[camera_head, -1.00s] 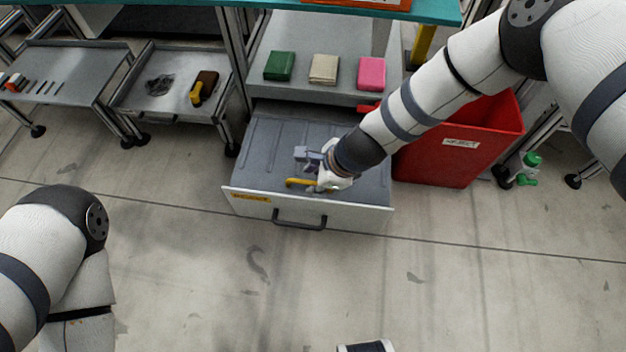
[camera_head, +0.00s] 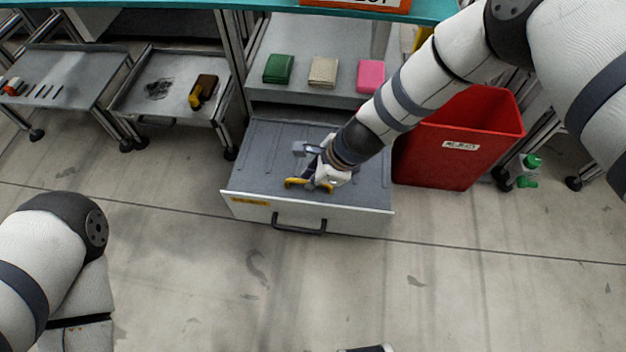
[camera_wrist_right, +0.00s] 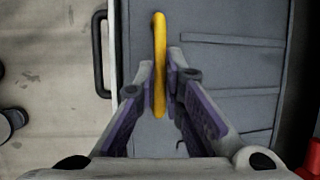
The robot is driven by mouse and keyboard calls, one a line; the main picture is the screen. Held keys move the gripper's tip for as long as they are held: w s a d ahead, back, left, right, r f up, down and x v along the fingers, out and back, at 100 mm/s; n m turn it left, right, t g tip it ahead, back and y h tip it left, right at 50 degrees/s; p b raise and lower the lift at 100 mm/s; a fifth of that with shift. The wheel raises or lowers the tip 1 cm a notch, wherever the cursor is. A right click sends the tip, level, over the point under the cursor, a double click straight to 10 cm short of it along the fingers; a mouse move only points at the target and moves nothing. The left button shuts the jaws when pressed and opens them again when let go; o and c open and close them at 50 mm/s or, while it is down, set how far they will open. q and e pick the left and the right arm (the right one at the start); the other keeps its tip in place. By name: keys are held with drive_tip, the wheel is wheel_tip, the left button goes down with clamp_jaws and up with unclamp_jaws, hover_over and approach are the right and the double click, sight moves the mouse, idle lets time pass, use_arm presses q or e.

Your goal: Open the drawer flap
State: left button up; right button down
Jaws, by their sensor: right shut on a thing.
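The drawer (camera_head: 262,150) stands pulled out below the bench, with a white front and a dark handle (camera_head: 298,224). A grey ribbed panel, the flap, covers its top inside the front edge; it lies flat as far as I can tell. A yellow handle (camera_head: 294,183) stands on this panel near the front. It also shows in the right wrist view (camera_wrist_right: 160,40). My right gripper (camera_head: 318,180) is shut on the yellow handle, with a finger on each side in the wrist view (camera_wrist_right: 160,90). My left arm shows at the lower left, but its gripper is out of view.
A red bin (camera_head: 435,155) stands right of the drawer. A shelf (camera_head: 310,40) above holds green, beige and pink blocks. Two grey trays on stands (camera_head: 62,75) are at the left. A green-capped bottle (camera_head: 527,170) stands at the right. The floor in front is clear.

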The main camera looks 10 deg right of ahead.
drive_tip(key=w+d+r+p, duration=0.1)
drive_tip(key=w+d+r, duration=0.1)
drive_tip(key=w+r, duration=0.4)
drive_tip(key=shift+w+d+r+g, duration=0.15)
drive_tip(key=shift+w+r+g, duration=0.2)
drive_tip(key=shift+r, duration=1.7)
